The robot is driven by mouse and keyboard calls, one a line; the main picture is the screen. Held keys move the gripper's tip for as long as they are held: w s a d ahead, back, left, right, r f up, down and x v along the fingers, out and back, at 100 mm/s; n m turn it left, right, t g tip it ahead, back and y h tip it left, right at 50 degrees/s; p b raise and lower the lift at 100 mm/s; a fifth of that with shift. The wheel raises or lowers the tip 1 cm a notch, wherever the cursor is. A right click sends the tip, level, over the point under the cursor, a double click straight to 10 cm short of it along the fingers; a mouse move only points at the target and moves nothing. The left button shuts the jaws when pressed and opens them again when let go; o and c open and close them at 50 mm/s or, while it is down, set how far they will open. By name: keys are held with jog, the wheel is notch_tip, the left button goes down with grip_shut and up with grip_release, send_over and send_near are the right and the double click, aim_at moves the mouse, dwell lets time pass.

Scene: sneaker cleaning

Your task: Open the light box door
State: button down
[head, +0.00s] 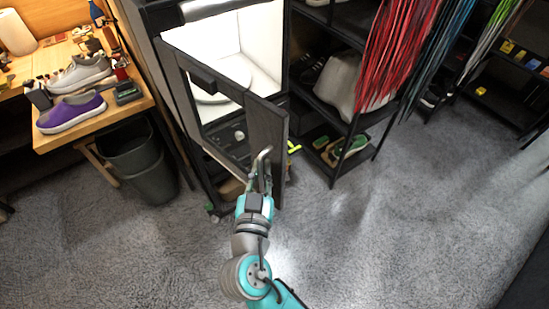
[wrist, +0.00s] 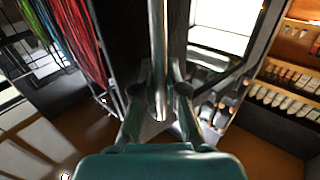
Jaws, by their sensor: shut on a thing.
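The light box (head: 151,40) is a dark-framed cabinet with a bright white interior and a round white turntable (head: 212,94) inside. Its dark door (head: 265,125) stands partly open, swung out toward me, with the lit inside showing beside and through it. My gripper (head: 262,165) is at the door's free edge, shut on the grey metal door handle (head: 265,152). In the wrist view the handle (wrist: 158,60) runs upright between the two fingers. The exact finger contact is partly hidden in the head view.
A wooden bench (head: 60,138) with a purple shoe (head: 72,112) and a white shoe (head: 80,73) is at left, above a dark bin (head: 140,160). A black shelf (head: 335,120) with shoes and hanging laces (head: 398,50) stands right of the door. Carpet in front is clear.

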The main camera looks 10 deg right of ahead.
jog(key=s+a+m+g+h, duration=0.2)
jog(key=s+a+m+h, duration=0.1)
jog(key=a, duration=0.9)
jog(key=shift+s+f+m+g+h, duration=0.15)
jog(key=shift+s+m+g+h, duration=0.2)
jog(key=shift+s+h, duration=0.65)
jog(key=shift+w, duration=0.1)
jog(key=c, duration=1.2)
grip_release()
